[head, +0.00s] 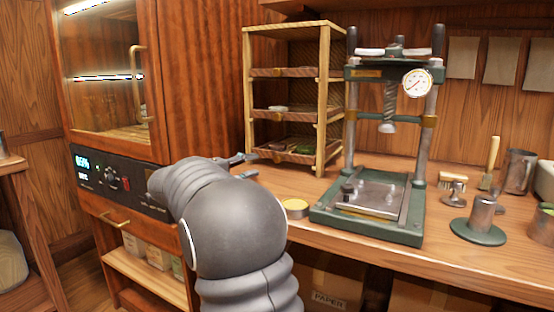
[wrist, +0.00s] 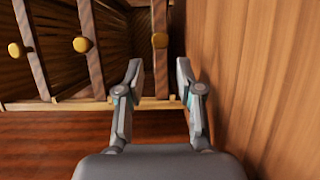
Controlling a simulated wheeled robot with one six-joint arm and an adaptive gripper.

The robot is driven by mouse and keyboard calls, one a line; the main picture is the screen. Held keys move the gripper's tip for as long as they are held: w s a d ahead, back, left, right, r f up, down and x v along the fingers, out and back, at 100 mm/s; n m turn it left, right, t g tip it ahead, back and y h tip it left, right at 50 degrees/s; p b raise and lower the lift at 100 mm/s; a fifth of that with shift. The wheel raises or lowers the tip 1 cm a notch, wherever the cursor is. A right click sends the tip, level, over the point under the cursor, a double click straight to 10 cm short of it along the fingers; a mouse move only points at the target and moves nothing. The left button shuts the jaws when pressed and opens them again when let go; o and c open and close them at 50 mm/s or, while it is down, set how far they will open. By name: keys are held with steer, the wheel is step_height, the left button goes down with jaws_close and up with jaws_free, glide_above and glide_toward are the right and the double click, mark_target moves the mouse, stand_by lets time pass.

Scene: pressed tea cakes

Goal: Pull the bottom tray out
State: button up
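The wooden rack (head: 321,99) stands on the counter with three trays stacked in it. The bottom tray (head: 306,160) sits inside the rack and holds dark and greenish pieces. My gripper (head: 246,165) is in front of the rack's lower left. In the wrist view my gripper (wrist: 158,72) is open and empty, with the picture turned sideways.
A green press (head: 417,225) with a gauge stands close right of the rack. A cabinet (head: 203,80) with a glass door is at the left. A small yellow-topped tin (head: 295,207) sits on the counter near my arm. Brushes and metal cups stand farther right.

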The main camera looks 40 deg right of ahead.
mark_target(276, 159)
steer(key=d+p, duration=0.1)
steer(key=d, duration=0.8)
steer(key=shift+d, duration=0.35)
jaws_close()
